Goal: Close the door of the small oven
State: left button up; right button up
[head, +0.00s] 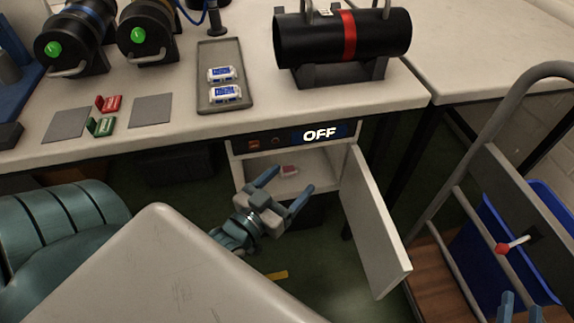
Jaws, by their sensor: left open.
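The small oven (238,160) sits under the bench, with a panel reading OFF (319,133) along its top. Its white door (375,220) is hinged at the right side and stands wide open, swung out towards me.
The bench top (180,115) above carries a grey tray (205,60) with two labelled packs and a black cylinder with a red band (349,35). A cart with a blue bin (535,240) and a red-tipped lever (502,248) stands at the right. Floor shows below the oven.

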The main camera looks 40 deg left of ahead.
aim_at(386, 262)
jog(key=k+l+u, duration=0.1)
jog(key=u, duration=0.25)
jog(key=k+u, duration=0.35)
jog(key=k+l+u, duration=0.1)
jog(key=u, duration=0.25)
jog(key=k+l, duration=0.1)
jog(key=l+z, duration=0.15)
jog(key=l, duration=0.15)
jog(key=k+l, duration=0.05)
